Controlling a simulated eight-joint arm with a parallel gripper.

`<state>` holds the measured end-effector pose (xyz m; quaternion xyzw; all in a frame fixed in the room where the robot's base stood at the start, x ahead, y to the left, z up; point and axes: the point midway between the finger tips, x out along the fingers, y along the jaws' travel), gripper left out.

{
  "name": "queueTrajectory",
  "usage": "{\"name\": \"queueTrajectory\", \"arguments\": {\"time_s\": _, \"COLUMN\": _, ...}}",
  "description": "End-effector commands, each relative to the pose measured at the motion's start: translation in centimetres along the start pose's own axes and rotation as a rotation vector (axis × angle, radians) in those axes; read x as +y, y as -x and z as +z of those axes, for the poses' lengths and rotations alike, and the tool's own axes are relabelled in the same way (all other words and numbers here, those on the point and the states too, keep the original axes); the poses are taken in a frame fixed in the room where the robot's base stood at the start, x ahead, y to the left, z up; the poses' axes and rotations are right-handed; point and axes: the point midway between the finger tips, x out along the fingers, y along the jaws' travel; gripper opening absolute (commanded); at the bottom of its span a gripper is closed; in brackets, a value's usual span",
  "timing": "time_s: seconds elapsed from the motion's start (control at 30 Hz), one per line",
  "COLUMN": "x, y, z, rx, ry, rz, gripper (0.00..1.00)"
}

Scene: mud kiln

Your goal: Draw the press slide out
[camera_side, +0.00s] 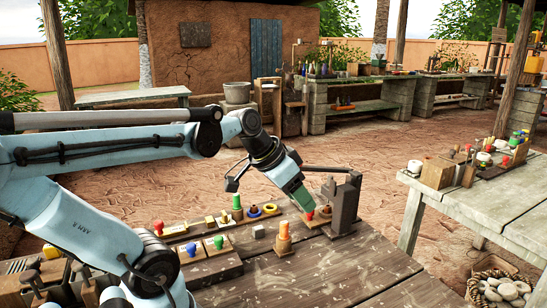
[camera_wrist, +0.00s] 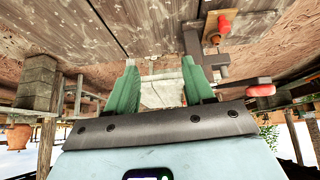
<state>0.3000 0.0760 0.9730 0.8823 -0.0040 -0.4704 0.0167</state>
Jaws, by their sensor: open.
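The dark grey press (camera_side: 343,205) stands upright near the right edge of the wooden table. A red knob (camera_side: 310,215) sits low at its left side; I take it for the slide's handle. My gripper (camera_side: 303,203) comes down from the upper left, with its green fingers just above and beside that knob. In the wrist view my gripper (camera_wrist: 162,80) has its two green fingers apart. A pale grey shape shows between them, and I cannot tell what it is. A red knob (camera_wrist: 260,90) on a dark bar shows right of the fingers there, outside the gap.
An orange peg on a wooden block (camera_side: 284,238) stands in front of the press. Several coloured pegs and rings line trays left of it, near a green peg (camera_side: 237,202). A second table (camera_side: 480,205) is at right. The table front (camera_side: 330,275) is clear.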

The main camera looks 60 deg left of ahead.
Motion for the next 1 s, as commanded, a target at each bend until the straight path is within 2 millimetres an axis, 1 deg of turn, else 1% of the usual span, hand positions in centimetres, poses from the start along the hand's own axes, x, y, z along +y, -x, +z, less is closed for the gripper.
{"name": "queueTrajectory", "arguments": {"time_s": 0.07, "x": 0.3, "y": -0.1, "z": 0.1, "rx": -0.001, "ry": -0.003, "rz": 0.0, "gripper": 0.53}}
{"name": "queueTrajectory", "arguments": {"time_s": 0.13, "x": 1.1, "y": -0.5, "z": 0.4, "rx": -0.003, "ry": -0.008, "rz": -0.001, "gripper": 0.53}}
{"name": "queueTrajectory", "arguments": {"time_s": 0.3, "x": 4.4, "y": -1.9, "z": 1.8, "rx": -0.001, "ry": -0.024, "rz": -0.01, "gripper": 0.53}}
{"name": "queueTrajectory", "arguments": {"time_s": 0.4, "x": 6.0, "y": -2.6, "z": 2.7, "rx": 0.01, "ry": -0.03, "rz": -0.016, "gripper": 0.53}}
{"name": "queueTrajectory", "arguments": {"time_s": 0.47, "x": 6.7, "y": -2.9, "z": 3.0, "rx": 0.018, "ry": -0.03, "rz": -0.019, "gripper": 0.53}}
{"name": "queueTrajectory", "arguments": {"time_s": 0.5, "x": 7.0, "y": -3.0, "z": 3.2, "rx": 0.022, "ry": -0.03, "rz": -0.019, "gripper": 0.49}}
{"name": "queueTrajectory", "arguments": {"time_s": 0.57, "x": 7.2, "y": -3.2, "z": 3.4, "rx": 0.027, "ry": -0.033, "rz": -0.024, "gripper": 0.4}}
{"name": "queueTrajectory", "arguments": {"time_s": 0.6, "x": 7.1, "y": -3.3, "z": 3.3, "rx": 0.029, "ry": -0.04, "rz": -0.031, "gripper": 0.34}}
{"name": "queueTrajectory", "arguments": {"time_s": 0.67, "x": 6.3, "y": -3.6, "z": 2.9, "rx": 0.031, "ry": -0.065, "rz": -0.052, "gripper": 0.25}}
{"name": "queueTrajectory", "arguments": {"time_s": 0.7, "x": 5.5, "y": -3.8, "z": 2.5, "rx": 0.03, "ry": -0.09, "rz": -0.072, "gripper": 0.19}}
{"name": "queueTrajectory", "arguments": {"time_s": 0.77, "x": 4.0, "y": -4.3, "z": 2.0, "rx": 0.027, "ry": -0.139, "rz": -0.107, "gripper": 0.1}}
{"name": "queueTrajectory", "arguments": {"time_s": 0.8, "x": 2.8, "y": -4.6, "z": 1.6, "rx": 0.022, "ry": -0.178, "rz": -0.133, "gripper": 0.04}}
{"name": "queueTrajectory", "arguments": {"time_s": 0.83, "x": 1.9, "y": -4.9, "z": 1.4, "rx": 0.017, "ry": -0.208, "rz": -0.152, "gripper": 0.0}}
{"name": "queueTrajectory", "arguments": {"time_s": 0.9, "x": -0.1, "y": -5.5, "z": 1.0, "rx": 0.003, "ry": -0.275, "rz": -0.194, "gripper": 0.0}}
{"name": "queueTrajectory", "arguments": {"time_s": 1.0, "x": -2.5, "y": -6.1, "z": 0.7, "rx": -0.021, "ry": -0.356, "rz": -0.242, "gripper": 0.0}}
